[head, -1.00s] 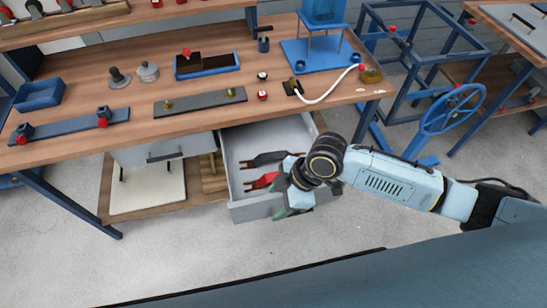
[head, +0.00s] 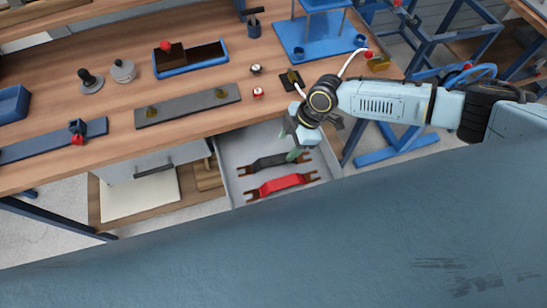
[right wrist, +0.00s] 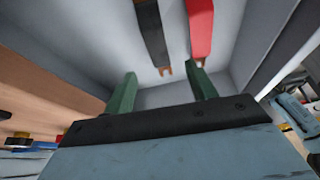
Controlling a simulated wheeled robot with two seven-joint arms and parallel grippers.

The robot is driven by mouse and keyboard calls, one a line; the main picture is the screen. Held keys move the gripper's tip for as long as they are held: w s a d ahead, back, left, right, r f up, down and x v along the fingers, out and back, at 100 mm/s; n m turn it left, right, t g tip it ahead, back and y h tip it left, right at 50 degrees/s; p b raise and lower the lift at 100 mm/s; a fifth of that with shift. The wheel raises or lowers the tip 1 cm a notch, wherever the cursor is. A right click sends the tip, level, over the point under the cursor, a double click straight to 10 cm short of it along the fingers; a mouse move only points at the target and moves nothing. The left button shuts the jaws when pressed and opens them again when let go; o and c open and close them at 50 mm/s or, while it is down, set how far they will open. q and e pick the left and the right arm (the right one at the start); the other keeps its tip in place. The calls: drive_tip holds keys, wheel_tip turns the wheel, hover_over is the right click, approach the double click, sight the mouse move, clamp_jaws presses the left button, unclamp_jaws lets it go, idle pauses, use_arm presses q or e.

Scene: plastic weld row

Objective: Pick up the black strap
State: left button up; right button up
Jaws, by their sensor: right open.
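The black strap (head: 268,163) lies in the open grey drawer (head: 233,148), behind a red strap (head: 280,185). In the right wrist view the black strap (right wrist: 153,38) is beyond the fingertips, left of the red strap (right wrist: 201,28). My right gripper (head: 289,145) is over the drawer's right part, near the black strap's right end. The gripper covers some of the drawer's back right. I cannot tell the exact gap to the strap. My left gripper is not in view.
The wooden workbench top (head: 120,150) lies above the drawer, with a grey bar (head: 187,107), a blue tray (head: 190,64) and a blue stand (head: 305,50) on it. The drawer's walls and the bench's front edge are close to my right gripper.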

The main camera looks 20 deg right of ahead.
drive_tip(key=x, duration=0.3)
drive_tip(key=shift+b+x, duration=0.8)
drive_tip(key=shift+x, duration=2.25)
drive_tip(key=shift+w+d, duration=0.1)
drive_tip(key=shift+w, duration=0.05)
drive_tip(key=shift+c, duration=0.2)
